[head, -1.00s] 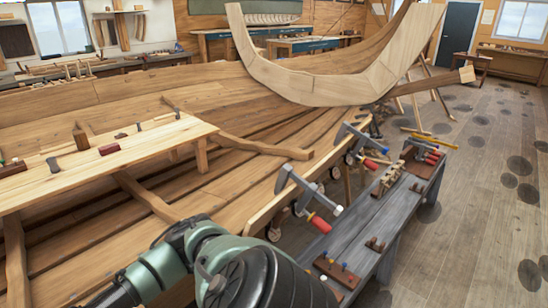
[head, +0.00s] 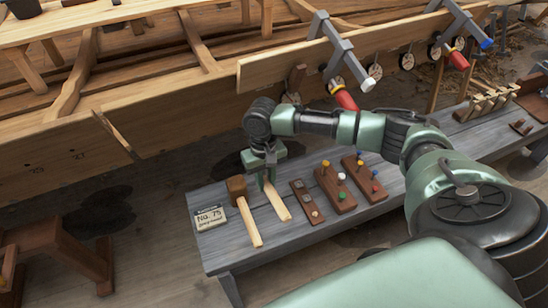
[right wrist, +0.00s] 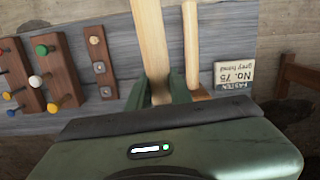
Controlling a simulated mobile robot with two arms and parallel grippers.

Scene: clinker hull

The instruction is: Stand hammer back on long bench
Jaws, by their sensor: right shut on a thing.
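My right gripper (head: 265,178) points down over the near end of the long grey bench (head: 215,246). Its fingers are shut on a pale wooden bar (head: 277,202), which also shows in the right wrist view (right wrist: 149,38). The bar looks like a handle; no head shows on it, so I cannot tell whether it is the hammer, nor whether it touches the bench. Just left of it in the head view, a mallet with a brown block head (head: 236,186) and pale handle (head: 250,226) lies on the bench. My left gripper is out of view.
A label reading No. 75 (head: 209,218) lies at the bench's left end. Dark peg boards (head: 334,187) with coloured pegs are right of the gripper. A plank with clamps (head: 344,60) runs behind. A brown wooden stand (head: 70,250) is on the floor at left.

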